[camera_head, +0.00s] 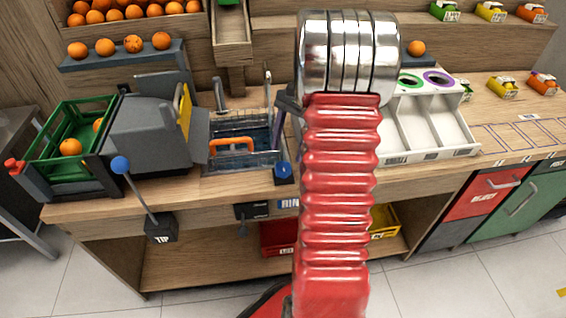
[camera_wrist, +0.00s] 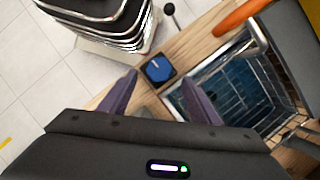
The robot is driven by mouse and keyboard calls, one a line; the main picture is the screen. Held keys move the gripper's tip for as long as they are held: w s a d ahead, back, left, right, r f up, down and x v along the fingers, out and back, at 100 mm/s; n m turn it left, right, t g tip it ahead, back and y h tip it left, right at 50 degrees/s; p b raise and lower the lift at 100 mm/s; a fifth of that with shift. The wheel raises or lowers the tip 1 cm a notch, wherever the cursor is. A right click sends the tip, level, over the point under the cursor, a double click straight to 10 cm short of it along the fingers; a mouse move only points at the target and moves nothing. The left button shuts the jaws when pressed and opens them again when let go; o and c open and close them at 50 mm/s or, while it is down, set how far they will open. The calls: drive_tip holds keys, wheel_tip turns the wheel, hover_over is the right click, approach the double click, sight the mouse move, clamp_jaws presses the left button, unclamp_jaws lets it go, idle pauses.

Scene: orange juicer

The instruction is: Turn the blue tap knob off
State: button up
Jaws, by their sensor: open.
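The blue tap knob (camera_wrist: 158,69) sits on a dark square base at the corner of the sink, with a pale line mark across its face. It also shows in the head view (camera_head: 283,170), just left of my red arm. My gripper (camera_wrist: 161,77) is open, its two dark purple fingers pointing toward the knob, one on each side of it in the wrist view. Whether they touch the knob I cannot tell. In the head view my arm hides most of the gripper. The sink basin (camera_wrist: 240,85) is blue inside; its metal tap (camera_head: 268,95) stands at the back right.
An orange handle (camera_head: 232,145) lies across the sink. Left of it stand a grey machine (camera_head: 150,125), a green crate (camera_head: 75,140) with oranges, and a blue-ball lever (camera_head: 120,165). A white divided tray (camera_head: 430,125) stands right of my arm.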

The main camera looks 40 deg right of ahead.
sight(283, 165)
drive_tip(key=x, duration=0.5)
drive_tip(key=shift+a+f, duration=0.1)
drive_tip(key=shift+f, duration=0.2)
